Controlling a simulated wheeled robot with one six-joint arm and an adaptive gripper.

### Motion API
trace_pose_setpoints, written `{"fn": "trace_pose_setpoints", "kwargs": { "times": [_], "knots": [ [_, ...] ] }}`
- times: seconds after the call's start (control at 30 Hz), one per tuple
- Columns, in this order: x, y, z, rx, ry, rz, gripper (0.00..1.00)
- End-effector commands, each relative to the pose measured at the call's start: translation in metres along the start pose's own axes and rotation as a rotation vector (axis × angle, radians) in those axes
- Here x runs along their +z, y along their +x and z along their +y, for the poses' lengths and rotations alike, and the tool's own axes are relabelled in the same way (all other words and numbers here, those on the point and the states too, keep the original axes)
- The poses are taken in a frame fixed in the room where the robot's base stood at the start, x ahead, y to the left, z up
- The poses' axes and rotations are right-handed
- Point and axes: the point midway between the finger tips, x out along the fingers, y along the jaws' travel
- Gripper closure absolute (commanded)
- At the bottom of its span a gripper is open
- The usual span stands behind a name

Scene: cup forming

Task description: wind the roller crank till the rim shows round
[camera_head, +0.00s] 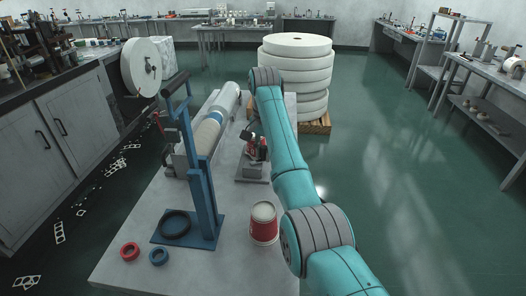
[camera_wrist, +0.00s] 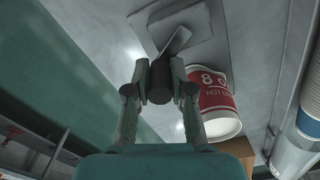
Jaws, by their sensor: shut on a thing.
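In the wrist view my gripper (camera_wrist: 161,92) is shut on the dark knob of the roller crank (camera_wrist: 176,42), with one finger on each side. A pale crank arm runs from the knob toward a grey base plate (camera_wrist: 192,20). A red and white paper cup (camera_wrist: 214,91) lies on its side close beside the knob, its wide end toward the camera. Its full rim cannot be judged. In the head view the small roller station (camera_head: 253,171) stands mid-bench with a red cup partly visible; my arm comes down beside it, and the fingers are hard to make out.
Another red and white cup (camera_head: 264,222) stands upright near the front of the bench (camera_head: 130,270). A blue stand (camera_head: 202,190) rises left of it, with a red ring (camera_head: 130,251) and blue ring (camera_head: 159,257) in front. Stacked white rolls (camera_head: 296,60) stand behind.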

Motion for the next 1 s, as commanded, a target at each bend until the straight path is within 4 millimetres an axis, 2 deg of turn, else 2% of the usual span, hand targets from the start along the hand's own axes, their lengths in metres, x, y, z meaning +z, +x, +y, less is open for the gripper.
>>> {"fn": "trace_pose_setpoints", "kwargs": {
  "times": [0.6, 0.63, 0.7, 0.73, 1.0],
  "knots": [
    [0.001, 0.0002, 0.0011, -0.001, 0.045, 0.0, 1.0],
    [0.001, 0.0002, 0.0011, -0.001, 0.045, 0.0, 0.75],
    [0.001, 0.0002, 0.001, -0.001, 0.044, 0.0, 0.58],
    [0.001, 0.0001, 0.001, -0.001, 0.044, 0.0, 0.53],
    [0.001, 0.0001, 0.0011, 0.0, 0.044, 0.0, 0.53]
  ]
}}
